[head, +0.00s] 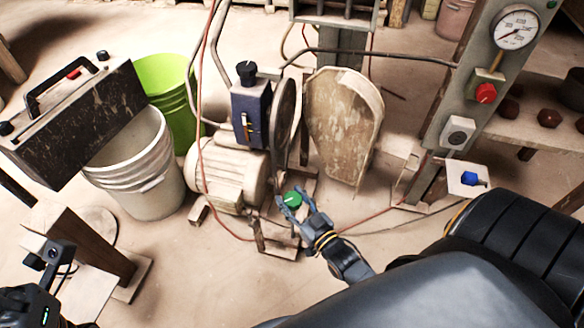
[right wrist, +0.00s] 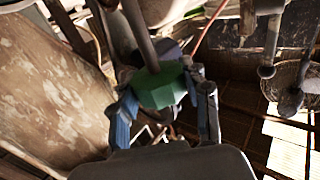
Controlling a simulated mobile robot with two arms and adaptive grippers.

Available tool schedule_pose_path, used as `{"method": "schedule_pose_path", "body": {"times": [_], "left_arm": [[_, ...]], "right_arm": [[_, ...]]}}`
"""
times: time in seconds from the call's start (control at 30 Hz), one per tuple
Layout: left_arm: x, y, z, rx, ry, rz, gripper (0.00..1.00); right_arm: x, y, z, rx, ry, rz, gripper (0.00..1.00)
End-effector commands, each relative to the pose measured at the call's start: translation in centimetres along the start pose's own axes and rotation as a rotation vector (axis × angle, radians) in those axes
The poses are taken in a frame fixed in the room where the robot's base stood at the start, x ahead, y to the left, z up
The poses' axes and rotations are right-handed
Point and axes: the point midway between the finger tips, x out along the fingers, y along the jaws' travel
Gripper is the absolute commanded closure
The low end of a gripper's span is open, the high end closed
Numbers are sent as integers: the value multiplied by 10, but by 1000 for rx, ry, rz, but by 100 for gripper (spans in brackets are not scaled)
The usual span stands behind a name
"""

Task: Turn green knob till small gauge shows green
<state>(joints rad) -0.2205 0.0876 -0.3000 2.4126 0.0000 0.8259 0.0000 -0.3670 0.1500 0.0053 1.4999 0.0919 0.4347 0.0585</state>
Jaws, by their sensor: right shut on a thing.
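The green knob (head: 293,199) sits low beside the motor, near the foot of the machine in the head view. My right gripper (head: 291,205) is shut on it. In the right wrist view the green knob (right wrist: 160,87) is between the two blue-grey fingers of the right gripper (right wrist: 162,103). A small round gauge (head: 516,27) with a white face is on the grey post at the upper right; a red mark shows on it, but its reading is too small to tell. My left gripper (head: 48,262) is at the lower left edge, partly cut off, with its fingers unclear.
A cream motor (head: 228,178) and a tan belt guard (head: 343,125) stand close to the knob. A red knob (head: 485,93) and a blue knob (head: 469,179) are at the right. White (head: 150,185) and green (head: 183,110) buckets stand left. A cable runs along the floor.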

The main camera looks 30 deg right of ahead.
Motion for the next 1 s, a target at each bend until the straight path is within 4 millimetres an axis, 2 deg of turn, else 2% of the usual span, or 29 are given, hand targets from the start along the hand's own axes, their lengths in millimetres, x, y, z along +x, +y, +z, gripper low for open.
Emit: {"method": "schedule_pose_path", "body": {"times": [0.33, 0.87, 0.9, 1.0], "left_arm": [[-6, 0, -3, -6, -46, -18, 100], [-9, 0, -4, -7, -53, -21, 100], [-9, 0, -4, -7, -53, -21, 100], [-9, 0, -4, -8, -53, -21, 100]], "right_arm": [[0, -1, -1, 2, 1, 134, 85], [0, 0, 0, 1, 3, 153, 85], [0, 0, 0, 1, 3, 153, 47], [0, 0, 0, 1, 3, 153, 29]]}}
